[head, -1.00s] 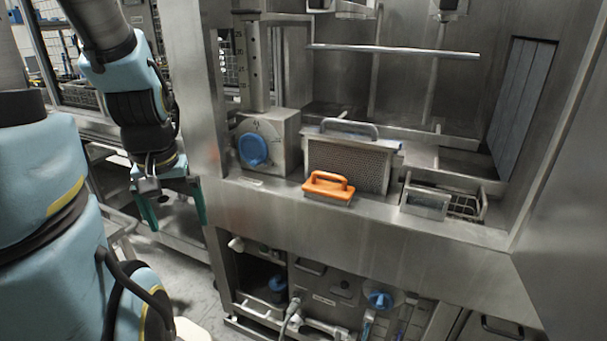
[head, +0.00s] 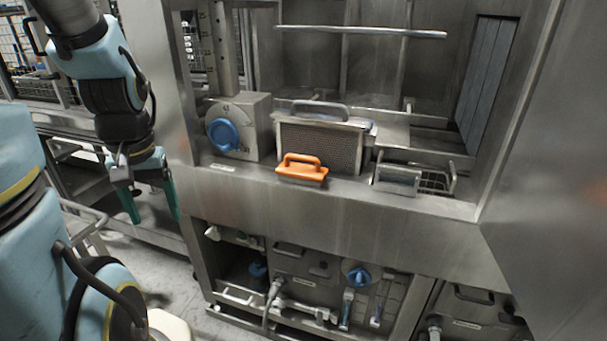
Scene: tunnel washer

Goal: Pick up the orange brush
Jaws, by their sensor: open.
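The orange brush (head: 302,169) sits on the steel front ledge of the washer, with its loop handle facing up. It stands in front of a perforated filter panel with a grey handle. My gripper (head: 153,204) hangs to the left of the washer, pointing down with its green fingers apart. It is open and empty, well to the left of the brush and lower than it in the picture.
A steel box with a blue knob (head: 223,135) stands left of the brush. The perforated panel (head: 318,142) is right behind it, and a small wire basket (head: 432,180) is to the right. A steel post (head: 172,110) stands between my gripper and the brush. The ledge's front edge is clear.

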